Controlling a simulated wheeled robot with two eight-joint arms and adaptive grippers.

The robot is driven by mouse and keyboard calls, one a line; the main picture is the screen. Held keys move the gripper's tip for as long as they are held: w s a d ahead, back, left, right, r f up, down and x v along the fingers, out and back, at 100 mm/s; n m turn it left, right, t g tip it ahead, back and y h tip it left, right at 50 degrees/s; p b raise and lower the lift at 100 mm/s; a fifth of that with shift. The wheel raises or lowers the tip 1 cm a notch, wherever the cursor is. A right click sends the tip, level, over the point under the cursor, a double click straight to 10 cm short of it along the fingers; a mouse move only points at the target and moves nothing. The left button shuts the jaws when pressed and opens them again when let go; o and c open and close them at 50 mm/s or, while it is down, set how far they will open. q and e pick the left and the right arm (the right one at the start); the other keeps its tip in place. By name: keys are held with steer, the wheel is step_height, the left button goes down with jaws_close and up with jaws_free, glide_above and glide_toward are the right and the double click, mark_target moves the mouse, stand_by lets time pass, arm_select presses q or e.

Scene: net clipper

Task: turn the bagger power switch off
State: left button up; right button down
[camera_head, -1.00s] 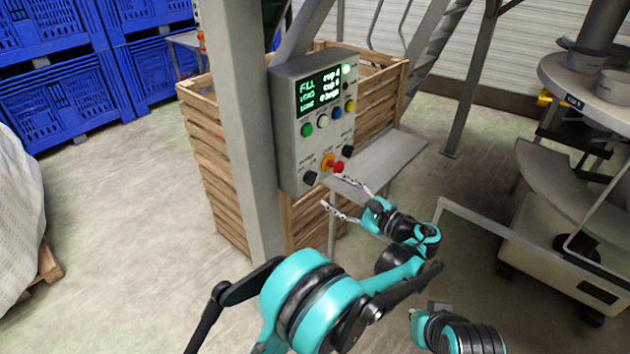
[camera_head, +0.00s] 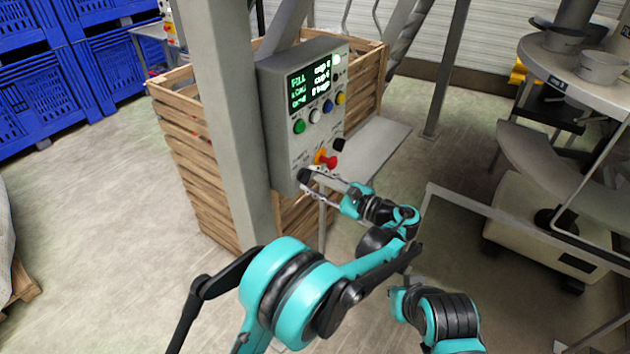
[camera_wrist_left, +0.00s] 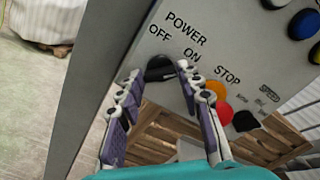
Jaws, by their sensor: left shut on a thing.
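The bagger power switch is a black rotary knob (camera_head: 303,175) at the lower left of the grey control box (camera_head: 281,150). In the left wrist view the knob (camera_wrist_left: 160,72) sits below the printed words POWER, OFF and ON. My left gripper (camera_wrist_left: 157,74) has one finger on each side of the knob and is shut on it. In the head view the left gripper (camera_head: 311,181) reaches the box from the lower right. The fingers partly cover the knob, and I cannot tell which way it points. My right gripper is not in view.
A red and orange stop button (camera_head: 327,161) and another black knob (camera_head: 339,145) sit right of the power switch. Coloured buttons and a lit display (camera_head: 316,83) are above. A grey post (camera_head: 235,120) and wooden crate (camera_head: 190,150) stand beside the box.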

arm_select(q)
steer(key=shift+n, duration=0.4)
steer(key=n, duration=0.3)
steer(key=shift+n, duration=0.4)
steer(key=n, duration=0.4)
steer(key=shift+n, duration=0.3)
steer(key=n, duration=0.4)
steer(key=shift+f, duration=0.1)
steer(key=n, duration=0.4)
steer(key=shift+n, duration=0.3)
steer(key=o, duration=1.2)
steer(key=shift+a, duration=0.1)
steer(key=shift+c, duration=0.2)
